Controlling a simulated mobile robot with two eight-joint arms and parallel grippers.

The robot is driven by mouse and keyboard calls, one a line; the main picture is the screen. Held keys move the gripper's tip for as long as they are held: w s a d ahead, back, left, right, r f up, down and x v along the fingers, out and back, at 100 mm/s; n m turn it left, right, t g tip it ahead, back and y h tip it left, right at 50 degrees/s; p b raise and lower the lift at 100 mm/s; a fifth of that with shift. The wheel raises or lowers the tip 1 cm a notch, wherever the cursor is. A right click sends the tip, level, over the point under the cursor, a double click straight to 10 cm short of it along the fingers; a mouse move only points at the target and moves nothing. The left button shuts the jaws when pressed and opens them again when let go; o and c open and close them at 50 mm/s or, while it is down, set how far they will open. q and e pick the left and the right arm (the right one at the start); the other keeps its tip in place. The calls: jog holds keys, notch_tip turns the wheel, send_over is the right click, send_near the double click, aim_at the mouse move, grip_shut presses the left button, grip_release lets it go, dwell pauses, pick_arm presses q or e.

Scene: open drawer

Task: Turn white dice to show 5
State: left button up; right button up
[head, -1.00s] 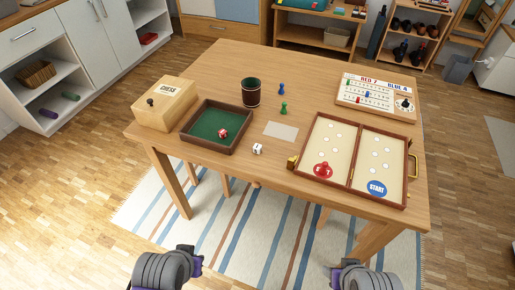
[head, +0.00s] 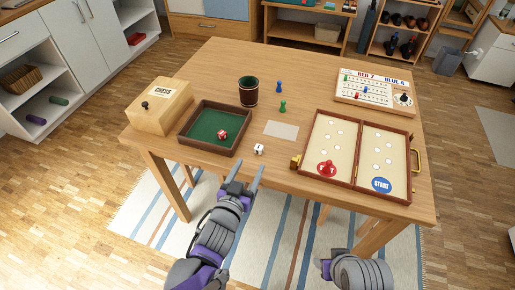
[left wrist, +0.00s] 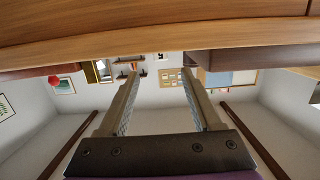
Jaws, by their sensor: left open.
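The white die (head: 258,149) lies on the wooden table (head: 220,75) near its front edge, right of the tray and below a pale card. Its pips are too small to read. My left gripper (head: 248,170) is open and empty in front of the table's front edge, its fingers pointing toward the table just short of the die. In the left wrist view the two fingers (left wrist: 160,76) stand apart with nothing between them; the die is not visible there. My right arm shows at the bottom of the head view, but its gripper is out of view.
A dark tray (head: 189,147) with a red die (head: 222,134), a dice cup (head: 248,92), a blue pawn (head: 279,86), a green pawn (head: 282,105), a card (head: 281,130), a chess box (head: 172,106), an open game case (head: 312,181) and a scoreboard (head: 387,75) surround the die.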

aim_at(257, 151)
pick_arm(q)
jog(key=x, duration=0.7)
jog(key=shift+w+f, duration=0.1)
jog(key=shift+f, duration=0.15)
grip_shut()
